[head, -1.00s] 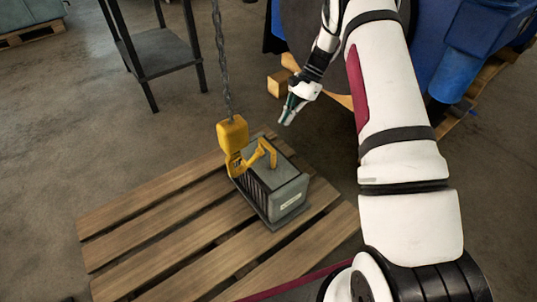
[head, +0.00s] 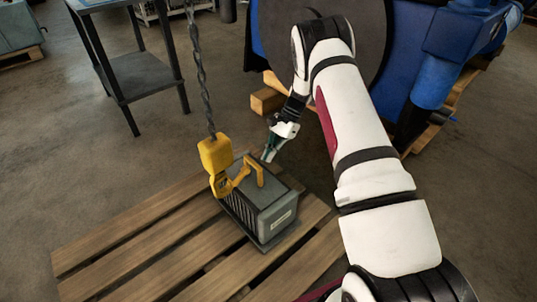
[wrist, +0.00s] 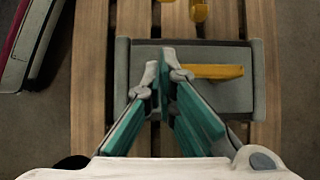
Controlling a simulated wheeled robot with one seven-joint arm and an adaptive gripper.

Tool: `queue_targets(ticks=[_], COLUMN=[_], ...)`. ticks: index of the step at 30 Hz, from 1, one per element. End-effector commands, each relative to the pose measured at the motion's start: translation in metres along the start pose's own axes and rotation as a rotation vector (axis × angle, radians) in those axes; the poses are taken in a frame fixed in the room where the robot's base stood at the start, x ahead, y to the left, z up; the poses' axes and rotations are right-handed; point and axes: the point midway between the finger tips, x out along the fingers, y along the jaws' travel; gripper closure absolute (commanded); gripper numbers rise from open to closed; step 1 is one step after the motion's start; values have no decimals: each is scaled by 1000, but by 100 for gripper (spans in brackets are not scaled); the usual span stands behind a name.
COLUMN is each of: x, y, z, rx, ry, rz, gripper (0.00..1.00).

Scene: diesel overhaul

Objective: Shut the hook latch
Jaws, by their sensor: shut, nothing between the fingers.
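A yellow hook block (head: 215,153) hangs from a dark chain in the head view. Its yellow hook (head: 222,184) is beside the yellow handle (head: 252,172) on top of a grey finned box (head: 268,205). The hook latch is too small to make out clearly. In the wrist view my gripper (wrist: 160,85) points down over the box (wrist: 225,95), with the handle (wrist: 212,71) to the right of the fingertips. Yellow hook parts (wrist: 198,10) show at the top edge.
The box stands on a slatted wooden pallet (head: 130,225). A dark metal table (head: 140,75) stands at the back left. A large blue machine (head: 440,60) and a wooden block (head: 266,101) are behind my arm. The chain (head: 199,80) rises above the hook.

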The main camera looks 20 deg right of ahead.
Motion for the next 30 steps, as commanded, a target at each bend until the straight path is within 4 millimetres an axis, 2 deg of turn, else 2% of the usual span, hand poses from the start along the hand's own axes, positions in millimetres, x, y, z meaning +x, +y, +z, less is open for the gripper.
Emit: queue_targets(ticks=[3, 11, 12, 18, 30], x=[27, 76, 68, 60, 57], y=[0, 1, -1, 0, 0], z=[-1, 0, 9, 30, 38], rx=[0, -1, -4, -1, 0], ry=[-2, -1, 1, 1, 0], rz=[3, 3, -1, 0, 0], gripper=[100, 100, 100, 100, 100])
